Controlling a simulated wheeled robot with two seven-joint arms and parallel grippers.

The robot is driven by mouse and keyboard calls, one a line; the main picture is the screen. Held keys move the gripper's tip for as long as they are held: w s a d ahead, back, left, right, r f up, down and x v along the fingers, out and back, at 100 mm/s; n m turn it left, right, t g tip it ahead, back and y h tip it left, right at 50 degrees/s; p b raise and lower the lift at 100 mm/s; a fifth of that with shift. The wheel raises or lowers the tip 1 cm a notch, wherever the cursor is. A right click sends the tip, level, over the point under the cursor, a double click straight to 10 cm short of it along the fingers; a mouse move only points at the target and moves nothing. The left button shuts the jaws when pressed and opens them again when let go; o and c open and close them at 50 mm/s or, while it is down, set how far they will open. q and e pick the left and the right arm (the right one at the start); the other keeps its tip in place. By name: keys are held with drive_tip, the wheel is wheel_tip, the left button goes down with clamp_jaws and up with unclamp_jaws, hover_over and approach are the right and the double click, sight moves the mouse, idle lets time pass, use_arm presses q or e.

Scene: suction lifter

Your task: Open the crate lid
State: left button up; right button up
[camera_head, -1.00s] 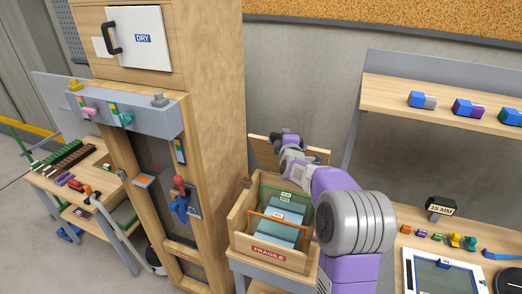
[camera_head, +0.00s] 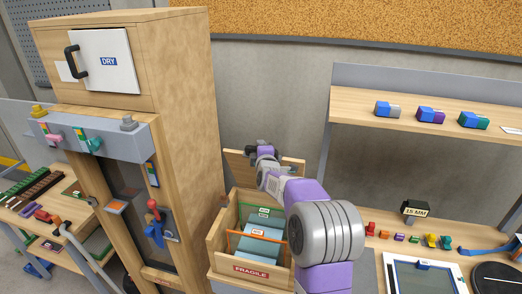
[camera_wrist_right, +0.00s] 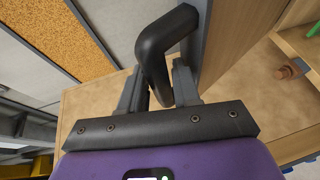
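The wooden crate (camera_head: 252,270) stands right of the tall cabinet and bears a red FRAGILE label. Its top is open, showing grey-blue panels with green and orange dividers inside. The wooden lid (camera_head: 292,168) stands raised behind the crate at its back edge, partly hidden by my right arm. My right gripper (camera_head: 264,150) is at the lid. In the right wrist view, the black lid handle (camera_wrist_right: 152,55) passes between the fingers of my right gripper (camera_wrist_right: 160,90), which appear closed around it. My left gripper is not in view.
The tall cabinet (camera_head: 180,110) stands close on the crate's left. A shelf (camera_head: 440,111) with coloured blocks is at the right, above a bench with small parts and a framed panel (camera_head: 425,285). A plain wall is behind the lid.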

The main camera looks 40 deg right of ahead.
drive_tip(key=v, duration=0.7)
drive_tip(key=shift+s, duration=0.25)
idle(0.3)
drive_tip(key=a+f+m+g+y+b, duration=0.2)
drive_tip(key=a+f+b, duration=0.35)
drive_tip(key=f, duration=0.85)
drive_tip(key=s+a+f+m+g+y+b, duration=0.1)
drive_tip(key=a+f+y+b, duration=0.15)
drive_tip(key=a+f, duration=0.85)
drive_tip(key=a+f+m+g+y+b, duration=0.2)
drive_tip(key=a+f+y+b, duration=0.15)
drive_tip(key=f, duration=1.35)
use_arm(q)
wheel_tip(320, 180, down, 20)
drive_tip(key=b, duration=0.8)
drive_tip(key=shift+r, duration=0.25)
use_arm(e)
drive_tip(key=s+a+f+m+g+y, duration=0.5)
drive_tip(key=s+a+f+m+g, duration=0.3)
drive_tip(key=s+a+f, duration=1.2)
wheel_tip(320, 180, down, 5)
drive_tip(key=s, duration=0.2)
drive_tip(key=shift+s+a+r, duration=0.15)
drive_tip(key=shift+s+r, duration=0.1)
drive_tip(key=shift+s, duration=0.1)
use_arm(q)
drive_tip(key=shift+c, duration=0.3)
